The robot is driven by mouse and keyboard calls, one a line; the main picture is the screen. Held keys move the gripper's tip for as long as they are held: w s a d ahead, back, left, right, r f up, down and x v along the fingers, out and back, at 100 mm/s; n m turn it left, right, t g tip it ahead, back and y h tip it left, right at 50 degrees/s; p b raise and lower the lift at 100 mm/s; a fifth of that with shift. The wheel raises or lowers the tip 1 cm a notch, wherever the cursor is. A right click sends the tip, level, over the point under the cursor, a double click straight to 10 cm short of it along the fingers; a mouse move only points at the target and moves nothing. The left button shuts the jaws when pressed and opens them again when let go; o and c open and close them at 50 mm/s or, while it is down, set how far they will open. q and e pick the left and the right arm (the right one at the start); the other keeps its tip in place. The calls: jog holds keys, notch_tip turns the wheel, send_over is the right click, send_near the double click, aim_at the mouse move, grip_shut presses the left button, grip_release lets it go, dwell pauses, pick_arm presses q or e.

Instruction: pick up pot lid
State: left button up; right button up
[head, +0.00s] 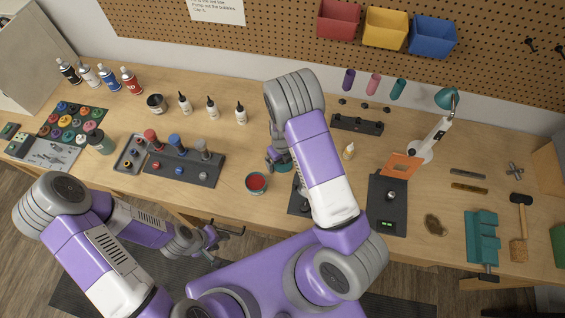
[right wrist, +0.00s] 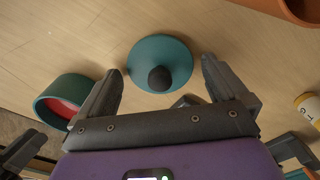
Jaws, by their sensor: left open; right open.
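The pot lid is a round teal disc (right wrist: 143,55) with a dark knob, lying on the wooden bench in the right wrist view. Only a bit of its teal edge (head: 285,168) shows in the head view, under my right gripper (head: 276,157). That gripper is open, and in the right wrist view its fingers (right wrist: 160,70) stand on either side of the lid's near part, with nothing held. A teal pot with red inside (right wrist: 62,98) stands left of the lid; it also shows in the head view (head: 256,183). My left gripper (head: 225,236) is open and empty, low by the bench's front edge.
A dark tray with several tools (head: 185,168) lies left of the pot. A black device (head: 388,205) and an orange part (head: 402,166) lie to the right. Dropper bottles (head: 212,108) stand behind.

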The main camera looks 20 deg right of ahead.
jog(key=shift+w, duration=0.1)
jog(key=c, duration=0.9)
jog(key=shift+c, duration=0.2)
